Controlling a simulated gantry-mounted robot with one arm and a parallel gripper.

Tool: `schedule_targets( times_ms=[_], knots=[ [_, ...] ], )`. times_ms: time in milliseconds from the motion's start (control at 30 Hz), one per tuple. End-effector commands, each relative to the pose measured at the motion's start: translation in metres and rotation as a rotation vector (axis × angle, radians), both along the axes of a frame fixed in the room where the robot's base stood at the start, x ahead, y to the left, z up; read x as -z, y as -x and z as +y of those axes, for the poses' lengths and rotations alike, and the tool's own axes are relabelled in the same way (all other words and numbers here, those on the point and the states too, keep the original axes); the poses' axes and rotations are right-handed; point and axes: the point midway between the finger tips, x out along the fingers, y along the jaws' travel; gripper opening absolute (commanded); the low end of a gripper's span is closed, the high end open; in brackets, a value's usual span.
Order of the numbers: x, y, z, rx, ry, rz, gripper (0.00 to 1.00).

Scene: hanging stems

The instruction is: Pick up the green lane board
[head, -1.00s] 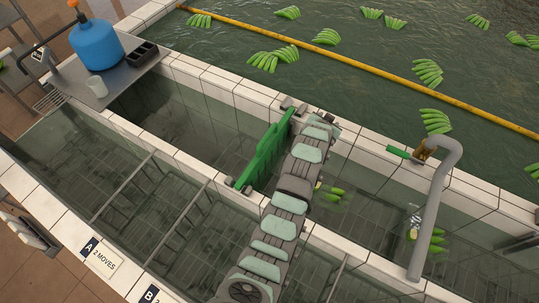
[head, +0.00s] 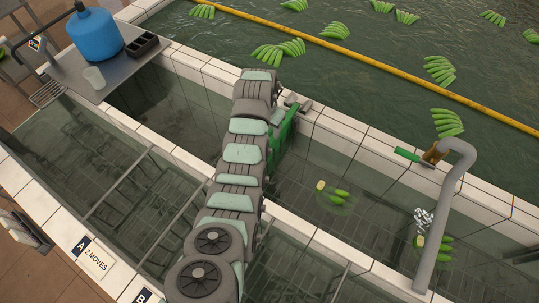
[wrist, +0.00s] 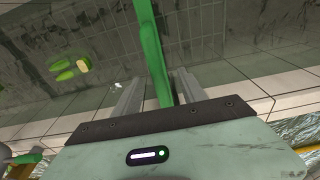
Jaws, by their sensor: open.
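The green lane board (head: 284,130) stands on edge across the water channel in the head view, its near part hidden behind my arm. In the wrist view the board (wrist: 152,45) runs down as a narrow green strip between the two grey fingers of my gripper (wrist: 158,82). The fingers are apart, one on each side of the board, with a gap visible on the left. I cannot tell how deep the board sits between them.
Pale tiled walls (head: 335,128) border the channel. A grey bent pipe (head: 445,205) and a green-handled tool (head: 408,155) are at the right. Cut bananas (head: 335,192) float in the channel. A blue jug (head: 95,40) stands on a metal shelf at the left.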

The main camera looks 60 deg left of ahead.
Motion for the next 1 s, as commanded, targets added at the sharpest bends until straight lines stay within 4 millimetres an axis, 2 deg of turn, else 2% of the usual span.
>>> schedule_targets(
  times_ms=[267, 533, 700, 1000],
  knots=[
    [0.019, -0.001, 0.0, -0.001, 0.001, 0.001, 0.49],
    [0.047, -0.004, -0.001, 0.0, 0.002, 0.002, 0.49],
    [0.056, -0.005, 0.0, -0.001, 0.001, 0.002, 0.49],
    [0.059, -0.006, 0.001, -0.001, -0.003, -0.002, 0.49]
  ],
)
